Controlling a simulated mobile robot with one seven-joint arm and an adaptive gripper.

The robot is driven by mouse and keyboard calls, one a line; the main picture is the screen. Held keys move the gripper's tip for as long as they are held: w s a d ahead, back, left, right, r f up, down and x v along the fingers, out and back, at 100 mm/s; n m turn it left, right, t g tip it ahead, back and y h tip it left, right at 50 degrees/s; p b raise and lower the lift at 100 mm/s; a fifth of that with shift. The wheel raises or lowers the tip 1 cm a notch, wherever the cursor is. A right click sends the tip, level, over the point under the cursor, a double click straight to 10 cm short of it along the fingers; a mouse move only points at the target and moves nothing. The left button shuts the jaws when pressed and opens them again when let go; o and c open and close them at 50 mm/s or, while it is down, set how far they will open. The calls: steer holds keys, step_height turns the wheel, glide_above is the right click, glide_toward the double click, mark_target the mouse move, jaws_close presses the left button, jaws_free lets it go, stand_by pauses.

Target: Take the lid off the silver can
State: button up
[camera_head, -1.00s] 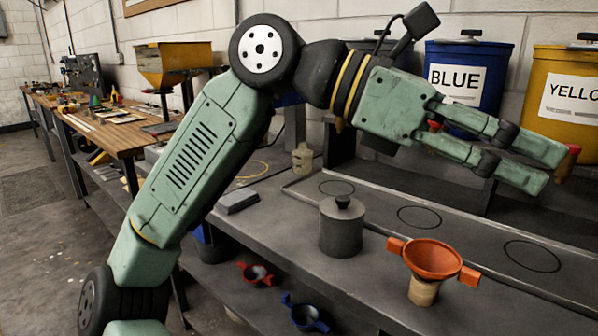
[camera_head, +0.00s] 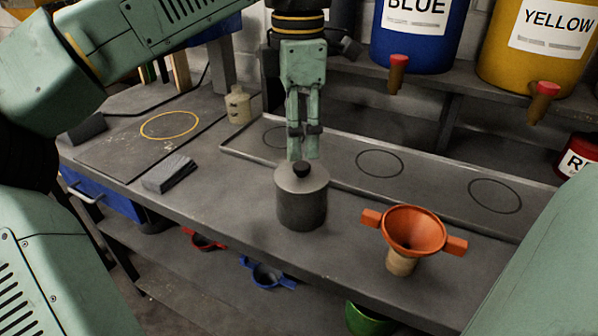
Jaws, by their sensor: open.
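The silver can (camera_head: 301,208) is a dull grey cylinder standing upright on the workbench. Its lid (camera_head: 287,179) is on top, with a round black knob (camera_head: 301,169) in the middle. My gripper (camera_head: 303,157) points straight down over the can, with its fingertips just above or beside the knob. The fingers look close together from this side, with a slim gap between them. They hold nothing that I can see. Whether the tips touch the knob cannot be told from this view.
An orange funnel (camera_head: 414,230) stands on a small tan base right of the can. A shallow tray (camera_head: 337,183) with black circles lies behind it. Blue (camera_head: 415,35) and yellow (camera_head: 535,45) drums stand at the back. A grey block (camera_head: 169,172) lies to the left.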

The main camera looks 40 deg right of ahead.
mark_target(302, 165)
steer(key=shift+d+f+p, duration=0.25)
steer(key=shift+f+p, duration=0.15)
steer(key=shift+f, duration=1.05)
steer(key=shift+d+f+p, duration=0.2)
steer(key=shift+f+p, duration=0.15)
steer(key=shift+f, duration=1.1)
jaws_close()
